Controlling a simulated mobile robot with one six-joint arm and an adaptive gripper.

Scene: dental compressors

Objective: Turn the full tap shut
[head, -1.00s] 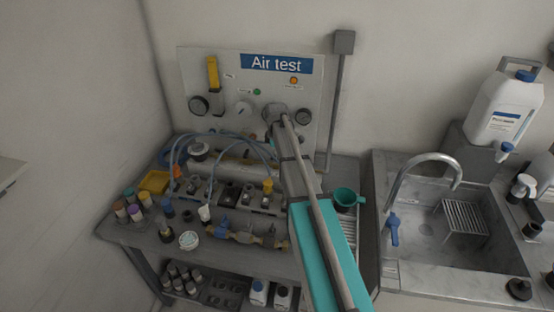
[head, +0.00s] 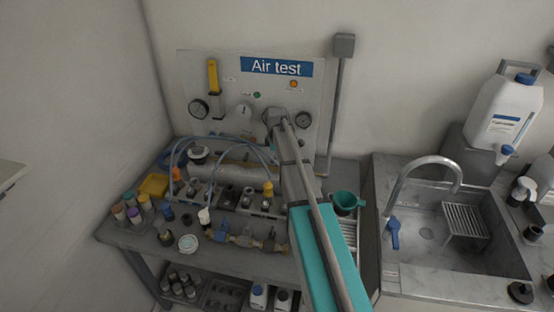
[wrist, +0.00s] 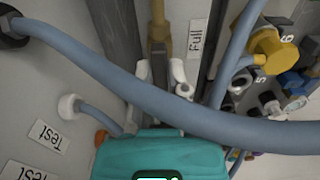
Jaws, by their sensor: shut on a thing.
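The full tap (wrist: 159,32) is a yellow-brown part at the top of the wrist view, beside a label reading "Full" (wrist: 197,38). My gripper (wrist: 159,66) is shut on it. The jaws are close together, with pale parts on either side, and a blue hose crosses in front of them. Exactly how the jaws sit on the tap is partly hidden. In the head view my arm reaches to the panel (head: 318,90) and covers the place of the grip.
Blue hoses (wrist: 100,72) loop close around my gripper. A numbered row with a yellow cap (wrist: 277,48) lies to the right in the wrist view. In the head view, a yellow lever (head: 212,75) stands on the panel, a green funnel (head: 345,201) lies right of my arm, and a sink (head: 425,240) is beyond.

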